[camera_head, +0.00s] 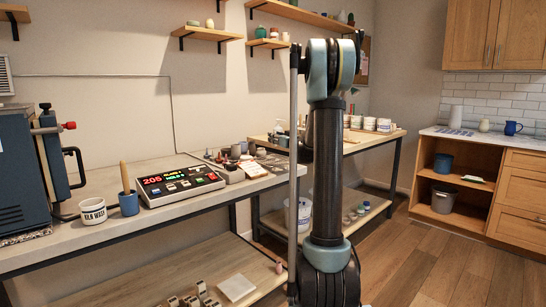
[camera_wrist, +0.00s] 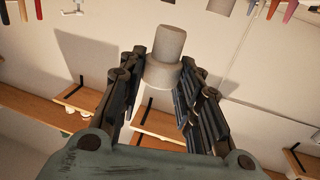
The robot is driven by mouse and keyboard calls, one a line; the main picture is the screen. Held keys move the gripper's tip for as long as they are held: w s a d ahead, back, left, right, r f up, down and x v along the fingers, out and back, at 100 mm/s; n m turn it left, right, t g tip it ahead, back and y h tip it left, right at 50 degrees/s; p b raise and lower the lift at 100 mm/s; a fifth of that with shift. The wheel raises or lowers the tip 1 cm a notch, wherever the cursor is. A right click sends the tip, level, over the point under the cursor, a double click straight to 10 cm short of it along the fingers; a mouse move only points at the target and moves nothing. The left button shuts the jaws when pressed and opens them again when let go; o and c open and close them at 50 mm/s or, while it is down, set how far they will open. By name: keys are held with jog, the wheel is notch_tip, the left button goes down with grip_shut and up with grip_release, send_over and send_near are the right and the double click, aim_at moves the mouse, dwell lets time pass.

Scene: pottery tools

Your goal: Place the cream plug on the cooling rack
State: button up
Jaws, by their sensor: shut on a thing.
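The cream plug (camera_wrist: 166,45) shows in the wrist view as a pale grey-beige stepped cylinder, with a narrower upper part and a wider lower part. My gripper (camera_wrist: 162,62) is shut on it, with one dark jointed finger on each side of the wider part. The plug is held up in the air, clear of any surface that I can see. In the head view my arm stands upright in the middle, and my gripper and the plug are hidden or cannot be made out. I cannot pick out a cooling rack in either view.
A workbench (camera_head: 150,226) runs along the left wall, with a kiln (camera_head: 22,175), a white mug (camera_head: 93,213), a blue cup (camera_head: 129,204) and a control box (camera_head: 180,184). A second table (camera_head: 375,144) with pots stands behind my arm. The wooden floor (camera_head: 430,270) at right is clear.

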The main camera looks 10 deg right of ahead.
jog(key=f, duration=0.2)
jog(key=shift+a+f, duration=0.3)
jog(key=shift+f, duration=2.15)
jog(key=o, duration=1)
jog(key=shift+o, duration=0.2)
